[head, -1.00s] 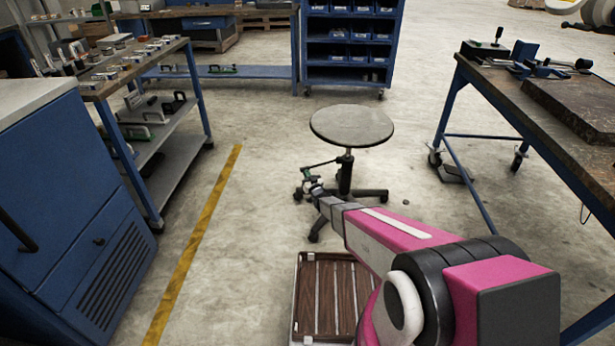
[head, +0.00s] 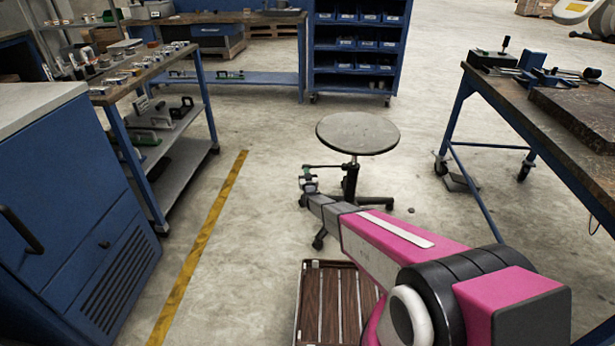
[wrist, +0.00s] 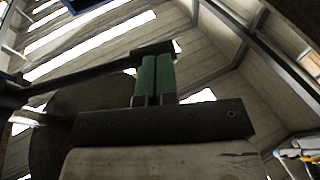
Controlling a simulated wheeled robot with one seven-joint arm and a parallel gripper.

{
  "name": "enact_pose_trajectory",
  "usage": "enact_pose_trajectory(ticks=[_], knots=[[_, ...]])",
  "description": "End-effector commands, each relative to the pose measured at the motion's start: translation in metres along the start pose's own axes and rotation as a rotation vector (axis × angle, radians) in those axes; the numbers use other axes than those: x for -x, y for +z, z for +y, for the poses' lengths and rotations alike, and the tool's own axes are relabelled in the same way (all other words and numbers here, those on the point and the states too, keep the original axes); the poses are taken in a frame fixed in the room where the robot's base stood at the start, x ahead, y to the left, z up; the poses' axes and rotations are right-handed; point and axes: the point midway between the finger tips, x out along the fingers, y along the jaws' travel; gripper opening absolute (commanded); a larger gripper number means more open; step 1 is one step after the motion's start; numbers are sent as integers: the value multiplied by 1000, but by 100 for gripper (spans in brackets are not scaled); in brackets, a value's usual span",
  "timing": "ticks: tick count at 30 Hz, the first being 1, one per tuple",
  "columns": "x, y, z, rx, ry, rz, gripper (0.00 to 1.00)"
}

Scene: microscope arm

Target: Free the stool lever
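The round grey stool (head: 358,133) stands upright on the floor in the middle of the head view. Its thin lever (head: 330,166) sticks out to the left under the seat. In the wrist view the lever (wrist: 95,70) is a dark bar running across the tips of my gripper. My gripper (head: 308,183) is at the lever's outer end, left of the stool's column. In the wrist view its green fingers (wrist: 156,60) are close together, a thin line between them. The lever crosses over the fingertips, touching or nearly so; I see nothing between the fingers.
A blue workbench (head: 490,110) with tools stands to the right, a shelf cart (head: 185,125) and a blue cabinet (head: 65,200) to the left. The floor around the stool is mostly clear.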

Motion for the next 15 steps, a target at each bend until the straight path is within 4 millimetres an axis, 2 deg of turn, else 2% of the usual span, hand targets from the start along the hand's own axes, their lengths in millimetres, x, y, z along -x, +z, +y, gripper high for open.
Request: enact_pose_trajectory(ticks=[11, 15], knots=[[-30, 6, 1, 1, -1, 1, 0], [-41, 9, 1, 10, 54, 1, 0]])
